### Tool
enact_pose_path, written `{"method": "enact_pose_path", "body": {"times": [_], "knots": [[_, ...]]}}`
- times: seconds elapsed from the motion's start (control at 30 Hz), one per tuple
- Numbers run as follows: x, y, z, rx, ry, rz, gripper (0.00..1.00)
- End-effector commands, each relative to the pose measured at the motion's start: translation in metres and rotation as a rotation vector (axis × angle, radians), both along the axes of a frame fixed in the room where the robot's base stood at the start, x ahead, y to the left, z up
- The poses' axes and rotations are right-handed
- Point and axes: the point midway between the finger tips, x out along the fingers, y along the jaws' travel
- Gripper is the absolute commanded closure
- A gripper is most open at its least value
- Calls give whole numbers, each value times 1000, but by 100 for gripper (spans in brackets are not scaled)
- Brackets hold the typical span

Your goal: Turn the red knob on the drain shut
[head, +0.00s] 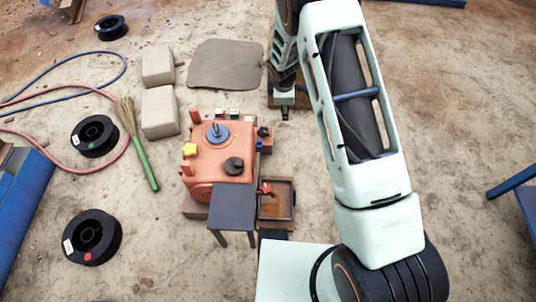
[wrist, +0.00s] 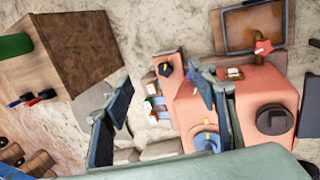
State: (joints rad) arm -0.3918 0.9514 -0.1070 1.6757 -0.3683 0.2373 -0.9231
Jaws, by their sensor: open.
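The red knob (head: 266,188) is at the front right of the orange machine (head: 213,155), above a shallow brown tray (head: 275,213). In the wrist view the red knob (wrist: 263,48) looks star-shaped and sits by the machine's edge, beside the tray (wrist: 285,24). My gripper (head: 285,113) is behind and to the right of the machine, apart from the knob. In the wrist view my gripper (wrist: 162,103) has its two dark fingers spread with nothing held between them.
The machine also has a yellow knob (head: 189,150) and a black cap (head: 234,166). A dark stand (head: 232,207) is in front of it. A brown box (wrist: 80,55) shows in the wrist view. Pale blocks (head: 160,112) stand at left. Sandy ground right of the tray is clear.

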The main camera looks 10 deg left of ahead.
Motion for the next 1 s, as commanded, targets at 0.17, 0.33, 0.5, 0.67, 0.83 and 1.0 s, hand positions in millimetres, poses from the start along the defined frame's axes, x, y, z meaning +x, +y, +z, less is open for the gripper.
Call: {"method": "enact_pose_path", "body": {"times": [0.17, 0.33, 0.5, 0.67, 0.83, 1.0], "knots": [[-90, 30, -118, -64, 194, 355, 47], [-154, 48, -177, -66, 298, 589, 47], [-184, 58, -200, -57, 340, 694, 47], [-189, 58, -218, -56, 347, 709, 47], [-189, 58, -251, -57, 347, 707, 47], [-189, 58, -282, -56, 346, 706, 47]]}}
